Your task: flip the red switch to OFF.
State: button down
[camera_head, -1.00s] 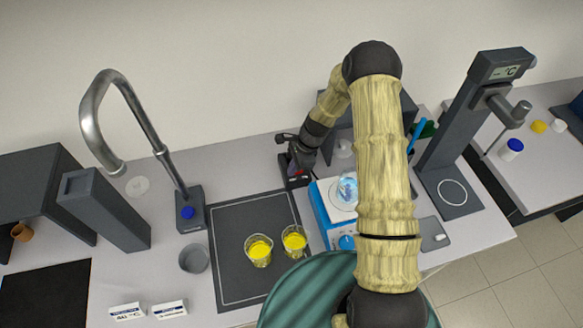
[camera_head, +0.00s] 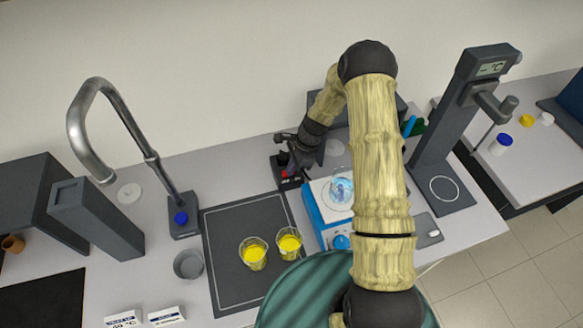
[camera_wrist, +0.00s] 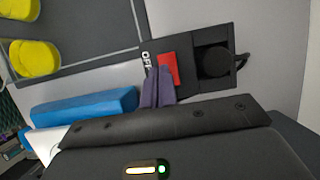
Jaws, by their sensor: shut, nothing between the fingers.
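The red switch (camera_wrist: 168,69) sits on a dark switch box (camera_wrist: 189,53) in the wrist view, with white OFF lettering beside one end of it. In the head view the dark box (camera_head: 287,179) stands at the back of the counter, left of the blue device, and a bit of the red switch (camera_head: 285,174) shows. My gripper (camera_wrist: 158,72) is shut and empty. Its purple fingertips are at the switch's edge on the OFF side; I cannot tell whether they touch it. In the head view my gripper (camera_head: 293,164) is over the box and partly hides it.
A blue stirrer-like device (camera_head: 313,208) holding a beaker of blue liquid (camera_head: 342,188) stands right of the box. Two beakers of yellow liquid (camera_head: 253,253) stand on the dark mat (camera_head: 222,226). A tall metal faucet (camera_head: 120,128) is at left.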

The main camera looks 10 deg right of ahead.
notch_tip(320, 180, up, 4)
jog(key=shift+r+p, duration=0.2)
jog(key=shift+p, duration=1.05)
jog(key=shift+d+r+b, duration=0.1)
jog(key=shift+r+b, duration=0.2)
jog(key=shift+b, duration=0.15)
notch_tip(320, 180, up, 9)
jog(key=b, duration=0.3)
jog(key=shift+d, duration=0.1)
jog(key=s+d+r+n+t+h+b, duration=0.1)
jog(key=s+d+r+n+h+b, duration=0.1)
jog(key=s+n, duration=0.6)
jog(key=s+d+r+n+t+h+b, duration=0.2)
jog(key=s+d+n, duration=0.3)
jog(key=s+n, duration=0.3)
jog(key=s+b, duration=0.1)
jog(key=s, duration=0.3)
jog(key=shift+r, duration=0.15)
